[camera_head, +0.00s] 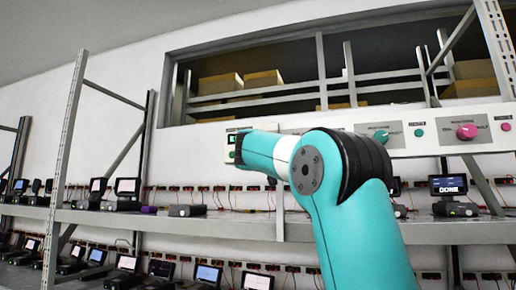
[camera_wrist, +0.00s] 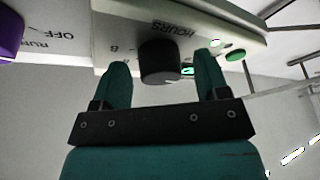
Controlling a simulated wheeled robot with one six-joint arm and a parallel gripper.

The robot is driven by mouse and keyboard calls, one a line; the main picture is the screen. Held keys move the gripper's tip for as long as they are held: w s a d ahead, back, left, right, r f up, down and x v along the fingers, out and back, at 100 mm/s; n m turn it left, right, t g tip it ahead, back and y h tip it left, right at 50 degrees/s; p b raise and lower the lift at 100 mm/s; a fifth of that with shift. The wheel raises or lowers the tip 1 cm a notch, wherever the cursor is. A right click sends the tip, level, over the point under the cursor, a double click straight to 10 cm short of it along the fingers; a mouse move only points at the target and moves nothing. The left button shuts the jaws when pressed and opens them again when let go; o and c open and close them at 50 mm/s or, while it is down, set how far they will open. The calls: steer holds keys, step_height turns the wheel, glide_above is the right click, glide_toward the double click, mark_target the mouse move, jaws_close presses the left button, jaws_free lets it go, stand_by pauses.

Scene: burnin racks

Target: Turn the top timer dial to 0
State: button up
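In the wrist view a black round dial (camera_wrist: 160,64) marked HOURS stands out from a pale panel (camera_wrist: 110,40). The lettering appears upside down. My gripper (camera_wrist: 163,82) is open, with one dark teal finger on each side of the dial and a visible gap on both sides. The fingers appear not to touch the dial. The dial's pointer setting cannot be made out. In the head view my arm hides the dial and my gripper.
A green button (camera_wrist: 235,54) and a small lit display (camera_wrist: 187,71) are beside the dial. A purple knob (camera_wrist: 8,34) marked RUN and OFF is at left. The head view shows teal (camera_head: 381,136) and magenta (camera_head: 466,131) knobs, and a shelf (camera_head: 150,219) of devices below.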

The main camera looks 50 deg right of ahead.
steer(key=b+v, duration=0.9)
steer(key=v, duration=0.8)
steer(key=shift+f+b, duration=0.15)
steer(key=shift+b, duration=0.25)
steer(key=shift+s+a, duration=0.1)
steer(key=shift+s, duration=0.05)
